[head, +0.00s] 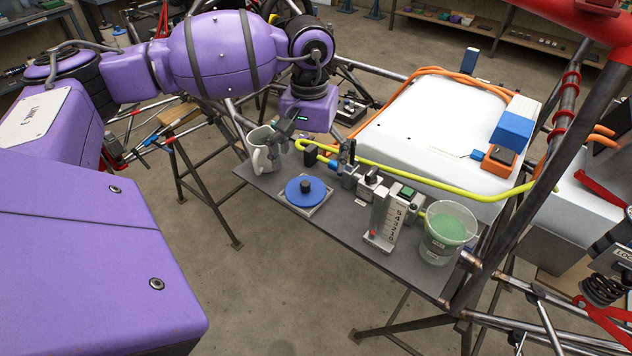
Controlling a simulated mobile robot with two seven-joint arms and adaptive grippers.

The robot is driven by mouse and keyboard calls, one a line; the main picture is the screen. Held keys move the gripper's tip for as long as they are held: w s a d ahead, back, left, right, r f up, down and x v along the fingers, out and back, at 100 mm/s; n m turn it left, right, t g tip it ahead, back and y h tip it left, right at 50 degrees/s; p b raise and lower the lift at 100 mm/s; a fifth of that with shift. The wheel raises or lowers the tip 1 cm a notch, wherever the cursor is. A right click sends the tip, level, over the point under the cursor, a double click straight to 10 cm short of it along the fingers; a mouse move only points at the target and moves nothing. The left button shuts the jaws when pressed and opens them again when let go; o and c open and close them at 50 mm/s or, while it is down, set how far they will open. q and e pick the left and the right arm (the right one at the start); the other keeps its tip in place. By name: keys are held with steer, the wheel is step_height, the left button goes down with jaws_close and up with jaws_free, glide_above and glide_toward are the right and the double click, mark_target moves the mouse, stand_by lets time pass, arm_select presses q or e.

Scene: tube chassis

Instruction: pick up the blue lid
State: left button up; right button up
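The blue lid (296,197), a round disc with a black knob in its middle, lies flat on a light square plate (318,210) on the grey shelf. My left gripper (276,146) points down behind the lid and a little to its left, beside and partly over a pale mug (259,158). It is apart from the lid in the picture. Its fingers are small and overlap the mug, so I cannot tell whether they are open or whether they touch the mug.
A yellow hose (440,184) with fittings runs behind the lid. Right of it stand a grey instrument block (388,222) and a clear cup of green stuff (446,233). Dark frame tubes (520,215) rise at right. The shelf's front edge (345,247) is clear.

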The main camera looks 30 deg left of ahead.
mark_target(306, 183)
arm_select(q)
steer(key=shift+s+f, duration=0.4)
steer(key=shift+f, duration=0.05)
steer(key=shift+s+f, duration=0.4)
steer(key=shift+s, duration=0.2)
steer(key=f, duration=0.1)
steer(key=f+p, duration=0.1)
steer(key=f, duration=0.2)
steer(key=shift+w+a, duration=0.1)
steer(key=shift+w, duration=0.2)
steer(key=shift+s+f, duration=0.1)
steer(key=shift+f, duration=0.25)
steer(key=c, duration=1.2)
arm_select(e)
steer(key=shift+s+a+r, duration=0.2)
steer(key=shift+s+r, duration=0.3)
steer(key=shift+s, duration=0.25)
